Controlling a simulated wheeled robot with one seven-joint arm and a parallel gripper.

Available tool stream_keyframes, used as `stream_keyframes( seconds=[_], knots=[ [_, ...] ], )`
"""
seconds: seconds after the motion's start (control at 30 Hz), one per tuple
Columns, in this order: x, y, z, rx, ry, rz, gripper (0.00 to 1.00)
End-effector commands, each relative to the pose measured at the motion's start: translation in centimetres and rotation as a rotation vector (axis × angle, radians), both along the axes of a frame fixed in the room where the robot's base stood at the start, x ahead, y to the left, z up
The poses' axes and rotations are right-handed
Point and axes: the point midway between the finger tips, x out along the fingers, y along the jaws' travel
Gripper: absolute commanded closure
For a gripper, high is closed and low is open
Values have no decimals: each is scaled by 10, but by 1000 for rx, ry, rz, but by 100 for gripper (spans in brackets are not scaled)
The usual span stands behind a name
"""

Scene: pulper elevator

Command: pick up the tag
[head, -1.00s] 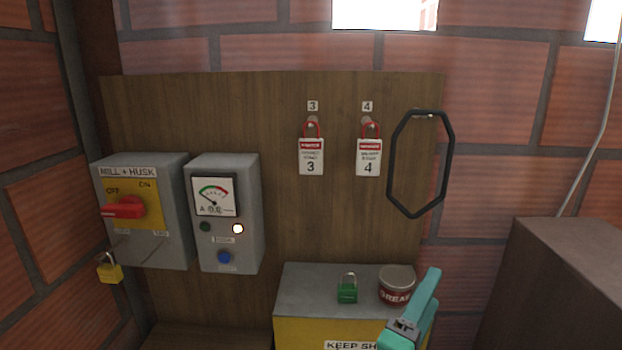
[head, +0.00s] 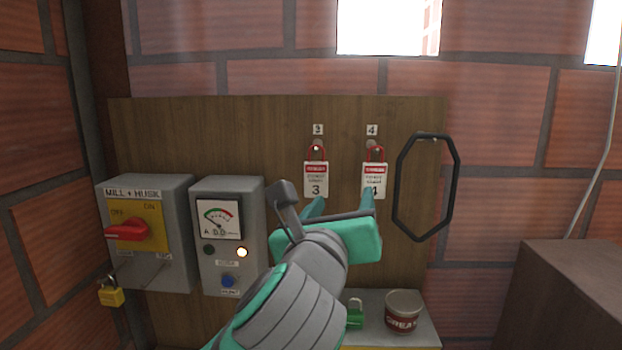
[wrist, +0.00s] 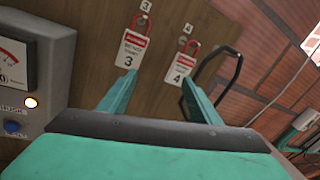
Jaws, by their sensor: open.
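Two white tags with red headers and red loops hang on hooks on a wooden board (head: 250,130). Tag 3 (head: 316,178) is on the left and tag 4 (head: 373,177) on the right. They also show in the wrist view, tag 3 (wrist: 131,50) and tag 4 (wrist: 180,69). My gripper (head: 342,202) is open and empty, with its teal fingers pointing at the board. In the head view its right fingertip covers the lower part of tag 4. In the wrist view the gap between the fingertips (wrist: 160,82) lies below the tags. I cannot tell whether a finger touches one.
A black octagonal ring (head: 398,190) hangs right of tag 4. A grey meter box (head: 208,270) and a switch box (head: 165,205) with a red handle are at left. A green padlock (head: 355,318) and a grease tin (head: 403,312) stand on a box top below.

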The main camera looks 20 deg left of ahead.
Motion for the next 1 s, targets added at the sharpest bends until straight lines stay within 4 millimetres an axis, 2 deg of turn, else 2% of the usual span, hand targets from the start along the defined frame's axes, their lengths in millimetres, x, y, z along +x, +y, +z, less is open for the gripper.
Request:
stream_keyframes(
  seconds=[0.1, 0.37, 0.47, 0.7, 1.0],
  knots=[
    [-11, 16, 18, 131, 25, 88, 42],
    [-22, 33, 33, 262, 65, 187, 42],
    [-14, 37, 34, 269, 69, 192, 42],
    [19, 46, 33, 268, 69, 191, 42],
    [40, 52, 31, 267, 70, 191, 42]
  ],
)
